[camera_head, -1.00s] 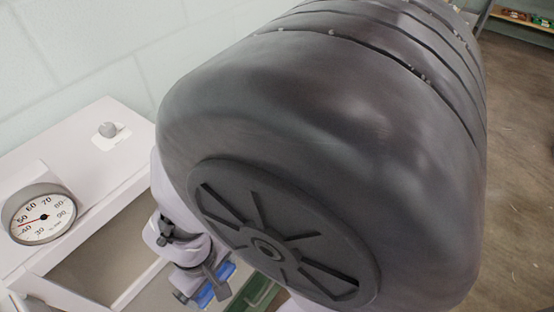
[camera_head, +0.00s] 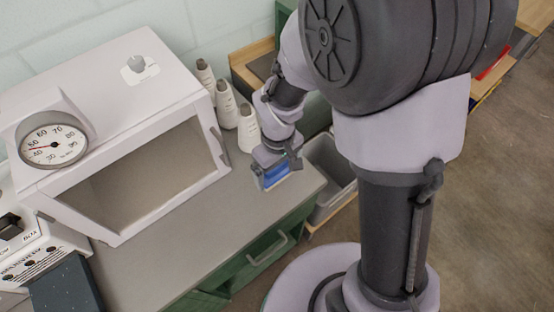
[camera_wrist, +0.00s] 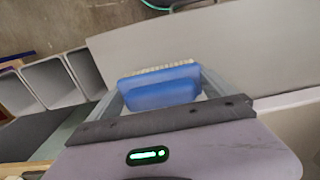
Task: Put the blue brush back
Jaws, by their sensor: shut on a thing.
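The blue brush (camera_head: 276,176) is held at the end of my arm, above the right end of the grey worktop, in the head view. In the wrist view the brush (camera_wrist: 160,92) shows as a blue block with a row of pale bristles along its far edge. My gripper (camera_head: 275,165) is shut on it; its fingertips are partly hidden by the brush. Whether the brush touches the worktop cannot be told.
A white cabinet with an open front (camera_head: 100,182) and a dial (camera_head: 53,146) stands left on the worktop (camera_head: 165,262). A grey bin (camera_head: 330,165) is just right of the worktop. Grey bins (camera_wrist: 48,82) also show in the wrist view.

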